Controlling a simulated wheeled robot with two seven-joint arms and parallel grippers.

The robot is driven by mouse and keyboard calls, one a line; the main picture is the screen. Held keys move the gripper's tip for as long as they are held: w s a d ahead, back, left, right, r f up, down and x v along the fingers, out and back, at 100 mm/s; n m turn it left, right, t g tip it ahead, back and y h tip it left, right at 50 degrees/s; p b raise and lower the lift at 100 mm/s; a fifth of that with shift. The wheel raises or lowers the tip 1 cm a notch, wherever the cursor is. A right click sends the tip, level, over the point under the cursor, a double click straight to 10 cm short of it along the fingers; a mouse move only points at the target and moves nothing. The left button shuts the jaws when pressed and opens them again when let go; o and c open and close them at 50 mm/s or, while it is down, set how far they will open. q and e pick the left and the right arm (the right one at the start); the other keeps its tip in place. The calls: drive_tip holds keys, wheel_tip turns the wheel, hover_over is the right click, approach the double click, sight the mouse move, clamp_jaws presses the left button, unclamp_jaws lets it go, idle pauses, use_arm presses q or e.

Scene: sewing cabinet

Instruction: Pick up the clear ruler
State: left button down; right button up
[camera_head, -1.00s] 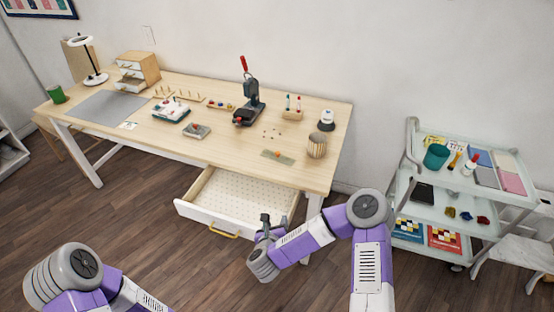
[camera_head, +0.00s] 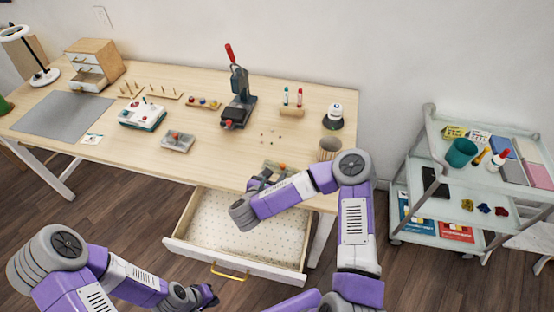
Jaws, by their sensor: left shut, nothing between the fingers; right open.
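The clear ruler (camera_head: 273,164) appears as a small greyish see-through strip near the front right edge of the desk (camera_head: 215,160), with a small orange thing on it. My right gripper (camera_head: 266,178) is at the desk's front edge, just in front of the ruler, and partly covers it. It is open; whether its fingers touch the ruler cannot be told. My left gripper (camera_head: 207,295) is low at the bottom of the view, shut and empty, away from the desk.
The desk drawer (camera_head: 238,225) stands open and empty below my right arm. A woven cup (camera_head: 329,149) stands right of the ruler. A dark press (camera_head: 238,100) and a wooden holder with markers (camera_head: 292,112) stand behind. A shelf cart (camera_head: 470,165) is at the right.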

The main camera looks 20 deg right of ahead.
sight(282, 167)
drive_tip(key=shift+w+d+f, duration=0.2)
drive_tip(key=shift+d+f, duration=0.05)
drive_tip(key=shift+d, duration=0.2)
drive_tip(key=b+x, duration=0.1)
drive_tip(key=x, duration=0.3)
drive_tip(key=shift+d+r+b, duration=0.1)
drive_tip(key=shift+d+b, duration=0.25)
drive_tip(key=shift+w+d, duration=0.3)
drive_tip(key=shift+w, duration=0.05)
clamp_jaws()
